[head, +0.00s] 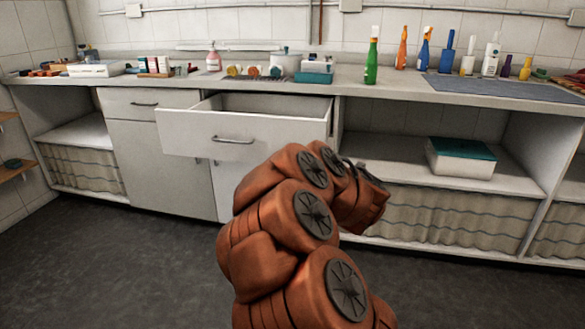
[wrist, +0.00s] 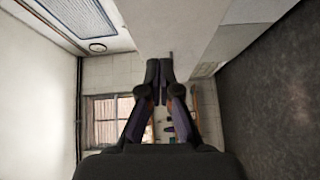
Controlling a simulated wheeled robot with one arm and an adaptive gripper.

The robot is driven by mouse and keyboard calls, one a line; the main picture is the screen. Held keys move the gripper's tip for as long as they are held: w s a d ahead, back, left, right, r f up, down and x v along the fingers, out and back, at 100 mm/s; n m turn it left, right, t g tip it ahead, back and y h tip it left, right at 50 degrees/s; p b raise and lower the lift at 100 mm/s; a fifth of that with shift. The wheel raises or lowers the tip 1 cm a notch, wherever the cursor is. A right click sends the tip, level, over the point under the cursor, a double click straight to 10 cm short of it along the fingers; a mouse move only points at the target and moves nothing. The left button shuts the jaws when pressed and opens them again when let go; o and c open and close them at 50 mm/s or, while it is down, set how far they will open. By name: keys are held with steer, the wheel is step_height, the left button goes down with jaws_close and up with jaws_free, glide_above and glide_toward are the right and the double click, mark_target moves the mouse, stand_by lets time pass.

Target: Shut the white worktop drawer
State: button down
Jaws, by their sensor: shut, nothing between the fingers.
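The white worktop drawer (head: 185,131) is pulled out below the worktop in the head view, with its empty-looking inside showing behind the front. Its bar handle (head: 232,141) is on the front face. My orange arm reaches up to the right of the drawer front, and its end hides the drawer's lower right corner area. My gripper (wrist: 159,72) shows in the wrist view with its fingertips together and nothing between them. A pale flat surface lies just past the fingertips; I cannot tell whether they touch it. In the head view the fingers are mostly hidden by the arm.
The worktop (head: 385,85) carries a green bottle (head: 372,60), an orange bottle (head: 401,50), a teal-topped box (head: 314,70) and cups. A closed drawer (head: 125,105) is at left. An open shelf holds a white box (head: 460,160). The dark floor (head: 110,260) is clear.

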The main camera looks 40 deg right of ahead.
step_height(320, 180, down, 4)
steer(key=n+t+y+b, duration=0.1)
steer(key=n+y+b, duration=0.1)
steer(key=w+d+b, duration=0.3)
steer(key=w+d, duration=0.1)
steer(key=w, duration=0.7)
steer(key=shift+w, duration=0.4)
steer(key=shift+w+d, duration=0.1)
steer(key=shift+d, duration=0.1)
